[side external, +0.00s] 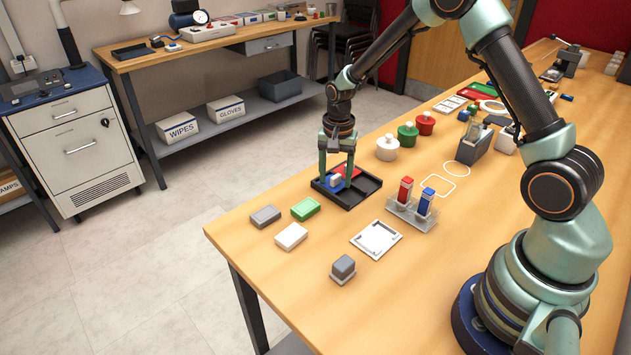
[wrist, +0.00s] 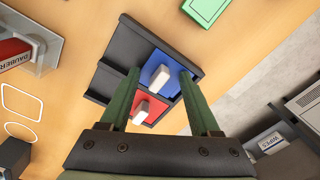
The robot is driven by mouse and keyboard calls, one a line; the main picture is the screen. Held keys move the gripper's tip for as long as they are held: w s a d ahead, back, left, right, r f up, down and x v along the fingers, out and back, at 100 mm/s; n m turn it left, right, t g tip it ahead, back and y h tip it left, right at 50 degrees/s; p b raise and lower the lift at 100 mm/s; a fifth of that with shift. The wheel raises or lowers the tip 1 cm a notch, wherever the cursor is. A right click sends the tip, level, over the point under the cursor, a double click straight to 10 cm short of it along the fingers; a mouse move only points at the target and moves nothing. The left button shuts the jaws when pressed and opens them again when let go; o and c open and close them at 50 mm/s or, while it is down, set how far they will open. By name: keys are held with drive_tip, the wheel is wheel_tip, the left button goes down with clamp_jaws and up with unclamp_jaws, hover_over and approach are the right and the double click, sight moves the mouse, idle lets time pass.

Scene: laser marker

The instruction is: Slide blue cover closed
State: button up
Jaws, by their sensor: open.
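The blue cover (wrist: 157,58) is a flat panel with a pale raised handle (wrist: 160,76), in a black tray (side external: 362,196). A red cover (wrist: 158,105) with a similar handle lies beside it. In the wrist view both cover the right part of the tray, and a dark uncovered strip (wrist: 119,50) shows along the left. My gripper (wrist: 158,74) is open over the tray, its fingers either side of the blue cover's handle. I cannot tell whether they touch it. In the side view the gripper (side external: 336,176) partly hides the blue cover (side external: 333,184).
Green (side external: 305,208), grey (side external: 265,216) and white (side external: 291,236) boxes lie in front of the tray. A clear rack (side external: 411,213) with a red and a blue bottle stands to its right. White, green and red pots (side external: 407,135) stand behind. The table edge is close on the left.

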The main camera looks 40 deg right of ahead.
sight(337, 177)
drive_tip(key=shift+s+r, duration=0.15)
drive_tip(key=shift+r, duration=1.05)
drive_tip(key=shift+s+r, duration=0.15)
drive_tip(key=shift+r, duration=1.7)
drive_tip(key=shift+r, duration=0.25)
drive_tip(key=s+a+r+n+t, duration=0.2)
drive_tip(key=s+a+r+n, duration=0.1)
drive_tip(key=s+r+n, duration=0.3)
drive_tip(key=s+a+r+n+t, duration=0.2)
drive_tip(key=s+r+n, duration=0.4)
drive_tip(key=s+r, duration=0.4)
drive_tip(key=shift+a+r+t, duration=0.25)
drive_tip(key=shift+a+t, duration=0.15)
drive_tip(key=shift+t, duration=0.3)
drive_tip(key=shift+o, duration=0.2)
